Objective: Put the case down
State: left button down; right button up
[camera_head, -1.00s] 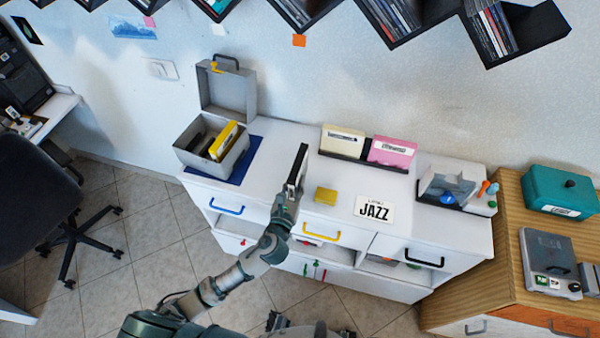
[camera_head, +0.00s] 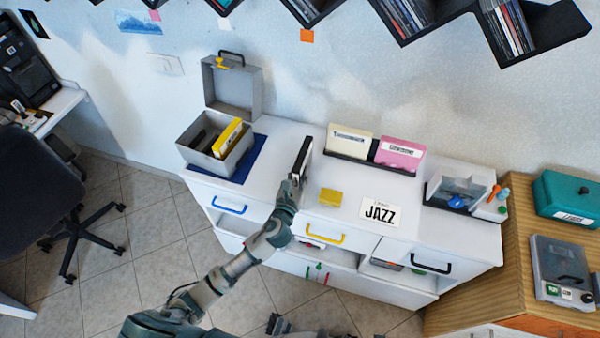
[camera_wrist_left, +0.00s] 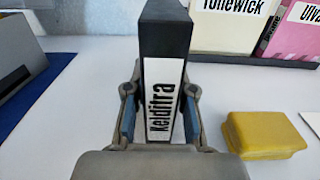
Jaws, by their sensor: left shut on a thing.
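A black case (camera_head: 303,157) with a white spine label stands upright over the white cabinet top (camera_head: 268,178). In the left wrist view the case (camera_wrist_left: 165,40) reads "Kelditra" on its spine. My left gripper (camera_head: 296,180) is shut on it, with one blue-padded finger on each side (camera_wrist_left: 160,122). The case's lower end is hidden between the fingers, so I cannot tell whether it touches the cabinet top. My right gripper is not clearly in view.
An open grey box (camera_head: 190,157) with a yellow case stands at left on a blue mat (camera_head: 244,172). A yellow block (camera_head: 330,197) and JAZZ card (camera_head: 381,211) lie to the right. Cream (camera_head: 347,142) and pink (camera_head: 400,154) cases stand behind. Clear white surface surrounds the held case.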

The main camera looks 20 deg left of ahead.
pick_arm(q)
jog(key=c, duration=1)
grip_release()
jog(key=shift+f, duration=0.1)
pick_arm(e)
jog(key=shift+w, duration=0.1)
pick_arm(q)
jog(key=s, duration=1.2)
jog(key=shift+a+p, duration=0.2)
jog(key=shift+p, duration=0.15)
pick_arm(e)
jog(key=shift+s+f, duration=0.25)
jog(key=shift+f, duration=0.2)
jog(key=shift+s+f, duration=0.2)
jog(key=shift+f, duration=0.25)
